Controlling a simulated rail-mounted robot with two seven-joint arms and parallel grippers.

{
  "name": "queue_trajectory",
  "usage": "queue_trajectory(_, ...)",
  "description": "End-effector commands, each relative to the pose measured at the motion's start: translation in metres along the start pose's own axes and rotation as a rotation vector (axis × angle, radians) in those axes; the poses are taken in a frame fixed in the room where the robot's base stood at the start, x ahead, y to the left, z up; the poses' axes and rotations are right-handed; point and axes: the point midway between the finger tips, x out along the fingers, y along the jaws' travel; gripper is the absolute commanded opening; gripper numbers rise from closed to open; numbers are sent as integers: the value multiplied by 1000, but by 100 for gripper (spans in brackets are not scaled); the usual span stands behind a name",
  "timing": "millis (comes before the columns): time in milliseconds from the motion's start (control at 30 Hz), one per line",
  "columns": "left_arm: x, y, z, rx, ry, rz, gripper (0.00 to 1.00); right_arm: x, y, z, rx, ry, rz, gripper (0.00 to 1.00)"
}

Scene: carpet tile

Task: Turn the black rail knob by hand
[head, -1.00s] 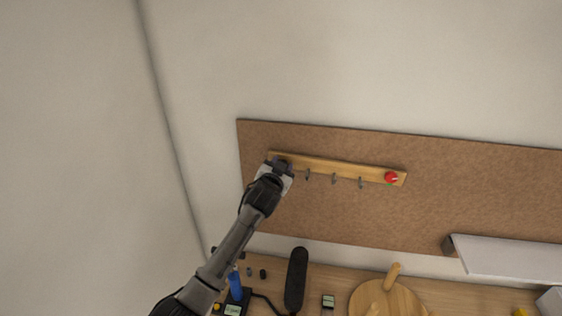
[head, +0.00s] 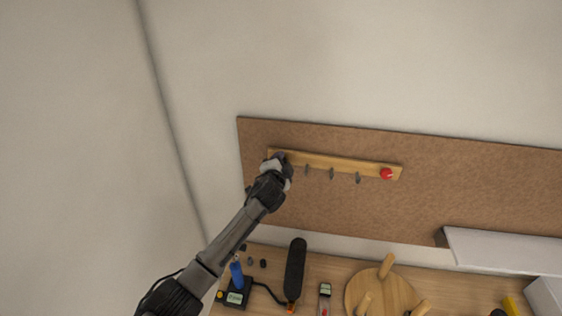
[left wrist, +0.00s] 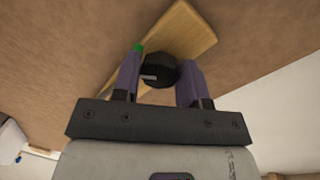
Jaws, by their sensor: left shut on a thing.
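The black rail knob (left wrist: 160,70) sits near the end of the wooden rail (left wrist: 188,38) and shows between my fingers in the left wrist view. It bears a pale pointer line, and a small green mark shows beside it on the rail. My left gripper (left wrist: 161,77) is shut on the knob, one finger on each side. In the head view my left gripper (head: 279,162) covers the knob at the left end of the rail (head: 340,163). A red knob (head: 387,174) is at the rail's right end. My right gripper is not in view.
Several hooks (head: 331,173) hang along the rail between the knobs. The rail is on a brown board (head: 430,200). A white shelf (head: 500,250) juts out at right. Below, the desk holds a black elongated object (head: 295,270) and a round wooden piece with pegs (head: 385,292).

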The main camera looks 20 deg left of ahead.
Motion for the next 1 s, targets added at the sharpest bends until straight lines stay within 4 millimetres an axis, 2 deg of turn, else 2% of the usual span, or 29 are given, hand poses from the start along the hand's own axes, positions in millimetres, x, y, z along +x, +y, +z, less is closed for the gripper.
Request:
queue_trajectory(633, 0, 1, 1, 42, -7, 1, 16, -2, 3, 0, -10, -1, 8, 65)
queue_trajectory(667, 0, 1, 1, 42, -7, 1, 42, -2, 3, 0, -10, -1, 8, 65)
queue_trajectory(900, 0, 1, 0, 41, -6, 0, 65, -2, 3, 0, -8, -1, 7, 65)
queue_trajectory(1000, 0, 1, 0, 41, -6, 0, 65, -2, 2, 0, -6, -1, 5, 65)
